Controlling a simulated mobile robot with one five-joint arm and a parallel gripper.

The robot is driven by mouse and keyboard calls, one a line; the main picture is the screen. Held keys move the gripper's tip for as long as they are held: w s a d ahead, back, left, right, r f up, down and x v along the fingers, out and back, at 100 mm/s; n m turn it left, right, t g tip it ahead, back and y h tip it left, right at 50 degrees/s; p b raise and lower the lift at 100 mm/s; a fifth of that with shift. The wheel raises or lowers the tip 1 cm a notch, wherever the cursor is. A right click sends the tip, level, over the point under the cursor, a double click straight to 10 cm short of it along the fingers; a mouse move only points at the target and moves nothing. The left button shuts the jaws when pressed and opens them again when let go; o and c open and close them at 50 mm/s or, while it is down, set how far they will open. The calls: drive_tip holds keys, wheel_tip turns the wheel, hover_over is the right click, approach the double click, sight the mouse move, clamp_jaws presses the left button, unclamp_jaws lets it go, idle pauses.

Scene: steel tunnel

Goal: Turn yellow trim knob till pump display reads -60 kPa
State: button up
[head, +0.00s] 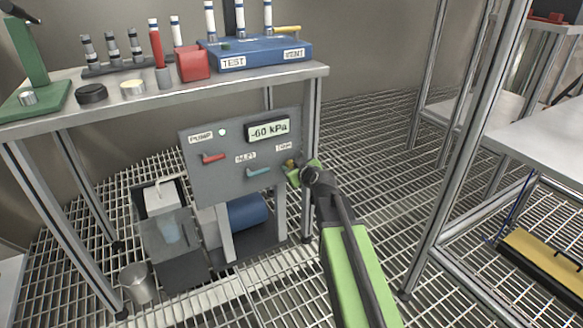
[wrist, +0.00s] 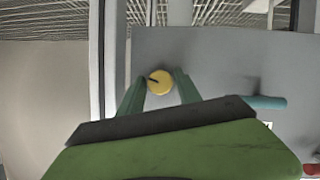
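The pump display (head: 269,128) on the grey panel (head: 221,182) reads -60 kPa. The yellow trim knob (wrist: 159,82) is round with a dark pointer mark that points left and slightly up in the wrist view. In the head view the knob (head: 290,163) is small and partly hidden by my gripper (head: 296,168), which is at the panel's right side. In the wrist view my gripper's two green fingers (wrist: 160,84) stand on either side of the knob, close against its edges, and appear shut on it.
A red lever (head: 213,158) and a teal lever (head: 259,172) sit left of the knob on the panel. A table leg (head: 308,150) stands just right of the panel. The bench above holds a blue TEST box (head: 262,56). A metal frame post (head: 470,120) stands at right.

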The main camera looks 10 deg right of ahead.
clamp_jaws()
drive_tip(key=shift+n+h+b, duration=0.3)
drive_tip(key=shift+n+h, duration=0.1)
drive_tip(key=shift+n, duration=0.4)
drive_tip(key=shift+o, duration=1.8)
unclamp_jaws()
drive_tip(key=shift+s, duration=0.15)
